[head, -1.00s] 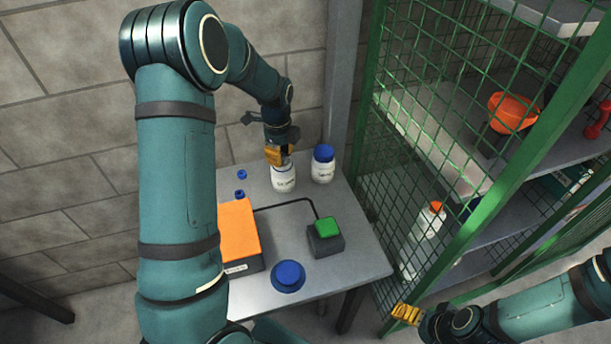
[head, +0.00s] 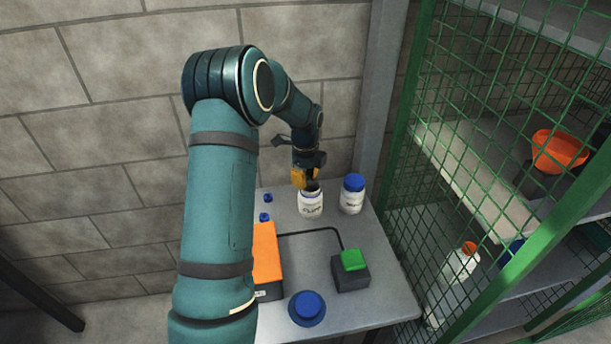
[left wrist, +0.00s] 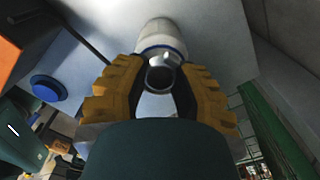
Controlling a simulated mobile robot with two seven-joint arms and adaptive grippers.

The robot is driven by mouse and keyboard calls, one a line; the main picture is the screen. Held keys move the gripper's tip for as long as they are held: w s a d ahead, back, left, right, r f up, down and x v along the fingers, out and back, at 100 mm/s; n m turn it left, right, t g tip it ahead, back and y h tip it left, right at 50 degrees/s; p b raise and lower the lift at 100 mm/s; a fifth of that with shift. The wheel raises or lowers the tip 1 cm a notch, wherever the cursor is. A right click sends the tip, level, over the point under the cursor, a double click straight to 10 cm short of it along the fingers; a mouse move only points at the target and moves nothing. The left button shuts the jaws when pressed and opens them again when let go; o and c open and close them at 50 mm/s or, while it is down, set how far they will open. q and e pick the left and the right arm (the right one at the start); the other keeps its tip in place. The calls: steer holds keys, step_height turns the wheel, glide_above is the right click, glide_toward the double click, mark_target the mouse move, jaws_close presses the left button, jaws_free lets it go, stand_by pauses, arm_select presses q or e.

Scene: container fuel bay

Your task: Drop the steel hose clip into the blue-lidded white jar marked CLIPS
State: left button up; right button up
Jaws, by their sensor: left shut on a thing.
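My left gripper (head: 308,181) is just above the mouth of an open white jar (head: 311,205) on the grey table. Dark lettering on this jar is too small to read surely. A second white jar (head: 351,201) with a blue lid stands to its right, its marking also unclear. In the left wrist view, the yellow fingers (left wrist: 160,88) are shut on the steel hose clip (left wrist: 160,76), a shiny ring. A white jar (left wrist: 161,36) with a blue edge is just beyond it. Whether the clip touches the jar cannot be told. My right gripper is not in view.
An orange box (head: 266,250), a green-topped dark block (head: 352,262), a round blue piece (head: 307,305) and small blue pieces (head: 265,217) are on the table (head: 385,290). A green mesh cage (head: 455,190) with shelves stands at right.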

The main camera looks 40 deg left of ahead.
arm_select(q)
steer(key=shift+f, duration=0.3)
steer(key=o, duration=0.8)
steer(key=shift+r, duration=0.1)
step_height(320, 180, up, 12)
steer(key=shift+f, duration=0.1)
stand_by(0.3)
